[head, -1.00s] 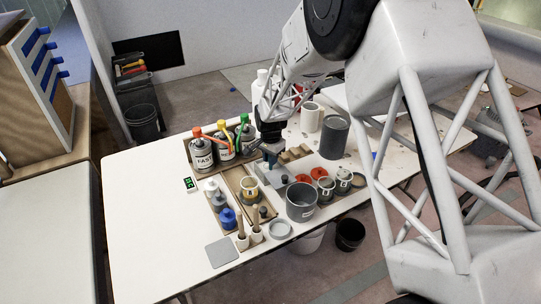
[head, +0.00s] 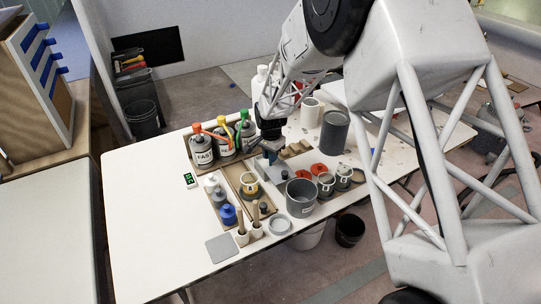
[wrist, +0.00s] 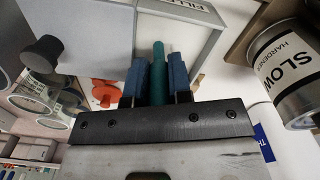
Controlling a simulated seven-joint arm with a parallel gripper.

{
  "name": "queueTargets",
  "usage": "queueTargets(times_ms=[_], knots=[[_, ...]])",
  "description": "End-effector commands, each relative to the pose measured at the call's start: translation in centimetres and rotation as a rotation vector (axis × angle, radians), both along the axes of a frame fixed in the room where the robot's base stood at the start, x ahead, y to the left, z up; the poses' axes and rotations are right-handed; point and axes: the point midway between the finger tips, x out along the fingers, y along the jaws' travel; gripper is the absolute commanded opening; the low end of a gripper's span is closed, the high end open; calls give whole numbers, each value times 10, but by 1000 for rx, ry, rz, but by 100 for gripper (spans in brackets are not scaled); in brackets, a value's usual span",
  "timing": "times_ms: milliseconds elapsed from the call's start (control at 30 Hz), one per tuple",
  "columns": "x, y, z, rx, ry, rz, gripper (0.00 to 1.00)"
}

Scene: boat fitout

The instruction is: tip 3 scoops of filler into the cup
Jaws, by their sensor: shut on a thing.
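My gripper (wrist: 158,80) is shut on a teal handle (wrist: 158,60), upright between its two blue fingers in the wrist view. The handle's far end is hidden, so I cannot see a scoop bowl or any filler. A grey box (wrist: 95,22) with lettering starting "FILL" and a dark knob lies just beyond the fingers. In the head view my gripper (head: 271,156) is over the middle of the table, close above this box. A larger grey pot (head: 301,199) stands to the front right. I cannot tell which is the cup.
Several bottles with coloured tops, one being the FAST bottle (head: 201,150), stand in a rack behind left. The SLOW hardener can (wrist: 292,75) is close on the right in the wrist view. Red lids (head: 319,169) lie to the right. The table's left part is clear.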

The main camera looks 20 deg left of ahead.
Motion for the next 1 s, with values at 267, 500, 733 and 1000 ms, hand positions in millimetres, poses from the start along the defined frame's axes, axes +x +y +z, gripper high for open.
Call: queueTargets(times_ms=[267, 500, 733, 1000], knots=[[0, 0, 11, 1, 0, 0, 0], [0, 0, 24, 1, 0, 0, 0], [0, 0, 37, 0, 0, 0, 0], [0, 0, 53, 1, -2, 0, 0]])
